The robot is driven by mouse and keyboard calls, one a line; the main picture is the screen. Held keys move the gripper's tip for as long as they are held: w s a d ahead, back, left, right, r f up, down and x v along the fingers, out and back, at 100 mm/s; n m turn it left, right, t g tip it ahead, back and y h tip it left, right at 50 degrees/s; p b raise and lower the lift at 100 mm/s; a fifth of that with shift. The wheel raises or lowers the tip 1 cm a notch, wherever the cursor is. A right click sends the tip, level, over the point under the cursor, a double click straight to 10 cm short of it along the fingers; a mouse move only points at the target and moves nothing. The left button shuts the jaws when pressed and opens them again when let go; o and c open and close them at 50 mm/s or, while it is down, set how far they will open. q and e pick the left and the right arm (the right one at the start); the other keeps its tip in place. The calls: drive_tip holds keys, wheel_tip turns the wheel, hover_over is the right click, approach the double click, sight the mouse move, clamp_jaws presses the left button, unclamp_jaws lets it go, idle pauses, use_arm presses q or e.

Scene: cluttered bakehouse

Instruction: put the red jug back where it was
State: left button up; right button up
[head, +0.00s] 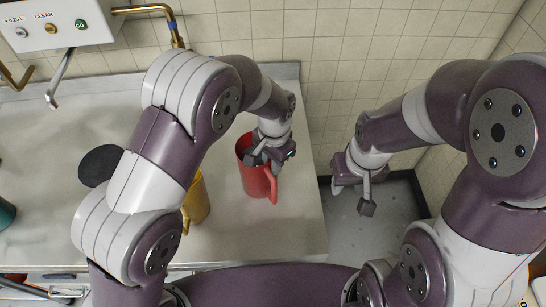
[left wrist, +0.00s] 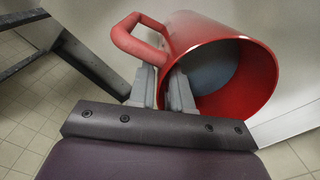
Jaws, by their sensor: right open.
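The red jug (head: 255,178) is upright at the right end of the counter (head: 300,225), with its handle on the near right side. I cannot tell whether its base touches the counter. My left gripper (head: 262,155) is at its rim on the handle side. In the left wrist view the jug (left wrist: 255,80) shows its open mouth, with a grey-blue surface inside. The fingers of the left gripper (left wrist: 163,88) are close together, with the red jug between them beside the handle (left wrist: 140,40). My right gripper (head: 357,193) is open and empty, over the floor right of the counter.
A yellow jug (head: 197,200) stands left of the red jug, partly hidden by my left arm. A dark round disc (head: 98,165) lies farther left, and a green vessel (head: 5,213) is at the left edge. A control box (head: 55,25) and brass pipe (head: 160,10) are at the tiled wall.

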use_arm(q)
drive_tip(key=shift+o, duration=0.6)
drive_tip(key=shift+s, duration=0.1)
drive_tip(key=shift+r, duration=0.1)
